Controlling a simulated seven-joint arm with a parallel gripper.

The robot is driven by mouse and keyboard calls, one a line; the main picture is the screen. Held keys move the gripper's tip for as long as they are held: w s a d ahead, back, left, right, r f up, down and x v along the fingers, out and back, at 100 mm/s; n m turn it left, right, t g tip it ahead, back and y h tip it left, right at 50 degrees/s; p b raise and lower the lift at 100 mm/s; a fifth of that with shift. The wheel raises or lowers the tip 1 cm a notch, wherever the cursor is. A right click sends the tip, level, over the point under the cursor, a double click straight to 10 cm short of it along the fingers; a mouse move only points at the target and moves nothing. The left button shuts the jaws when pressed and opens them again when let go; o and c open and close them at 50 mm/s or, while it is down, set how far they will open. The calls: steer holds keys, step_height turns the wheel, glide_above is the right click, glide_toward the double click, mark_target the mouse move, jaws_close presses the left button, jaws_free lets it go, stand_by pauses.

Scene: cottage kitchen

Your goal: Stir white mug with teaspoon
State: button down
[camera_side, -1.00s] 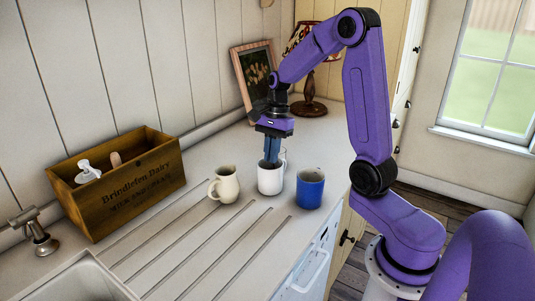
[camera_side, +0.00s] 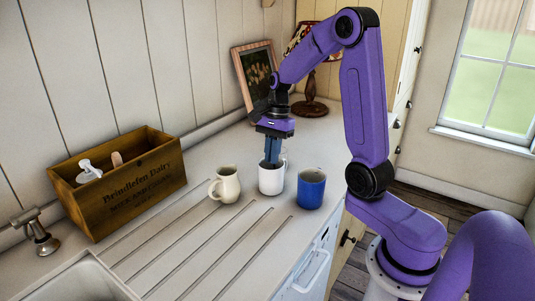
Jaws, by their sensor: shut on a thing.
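The white mug (camera_side: 271,181) stands upright on the counter, between a cream jug and a blue mug. My gripper (camera_side: 272,162) points straight down over the white mug, its blue fingers at or just inside the mug's mouth. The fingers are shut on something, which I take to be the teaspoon. The teaspoon itself cannot be made out; the fingers and the mug's wall hide it.
The cream jug (camera_side: 226,187) stands close on the left and the blue mug (camera_side: 311,190) close on the right. A wooden crate (camera_side: 130,190) with bottles, a framed picture (camera_side: 253,72) and a lamp (camera_side: 307,85) stand along the wall. The ribbed drainboard in front is clear.

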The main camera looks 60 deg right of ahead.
steer(key=shift+w+a, duration=0.25)
steer(key=shift+w, duration=0.3)
steer(key=shift+w+a, duration=0.25)
steer(key=shift+w, duration=0.25)
steer(key=a+v, duration=0.3)
steer(key=v, duration=1.1)
steer(key=shift+s+d+r, duration=0.45)
steer(key=shift+s+r, duration=0.1)
steer(key=shift+r, duration=0.1)
stand_by(0.6)
